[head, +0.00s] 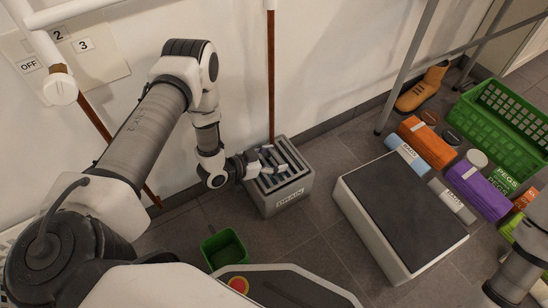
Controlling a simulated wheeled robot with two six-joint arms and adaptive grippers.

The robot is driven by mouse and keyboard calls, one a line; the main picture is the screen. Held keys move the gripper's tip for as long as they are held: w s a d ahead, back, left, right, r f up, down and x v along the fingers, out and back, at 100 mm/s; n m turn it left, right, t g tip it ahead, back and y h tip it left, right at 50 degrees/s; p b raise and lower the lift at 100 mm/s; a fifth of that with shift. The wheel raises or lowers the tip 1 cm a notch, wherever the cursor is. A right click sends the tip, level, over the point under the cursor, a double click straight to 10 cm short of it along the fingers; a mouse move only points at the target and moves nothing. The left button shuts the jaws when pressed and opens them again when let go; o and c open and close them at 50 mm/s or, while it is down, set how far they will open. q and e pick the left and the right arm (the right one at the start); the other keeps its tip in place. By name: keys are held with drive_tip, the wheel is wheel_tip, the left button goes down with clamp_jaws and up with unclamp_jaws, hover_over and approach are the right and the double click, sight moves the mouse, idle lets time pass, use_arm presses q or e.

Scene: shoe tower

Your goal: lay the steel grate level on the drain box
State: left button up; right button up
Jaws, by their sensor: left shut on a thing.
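The grey drain box (282,206), labelled DRAIN on its front, stands on the floor against the back wall. The steel grate (285,165), with pale bars and dark gaps, is at the box's top opening. My left gripper (263,163) reaches in from the left and is shut on the grate near its left side. The fingers and wrist hide part of the grate's left edge. I cannot tell whether the grate rests fully level on the rim. My right arm shows only in part at the lower right corner; its gripper is out of view.
A low platform with a dark top (396,205) stands right of the box. Several coloured packages and a green crate (505,120) are further right, with an orange boot (422,88) behind. A small green bin (225,249) stands in front. A brown-and-white pole (271,75) rises behind the box.

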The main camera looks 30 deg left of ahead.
use_arm(q)
drive_tip(key=shift+f+b, duration=0.35)
drive_tip(key=shift+f, duration=0.2)
idle(0.4)
drive_tip(key=o, duration=1.6)
drive_tip(key=shift+o, duration=0.2)
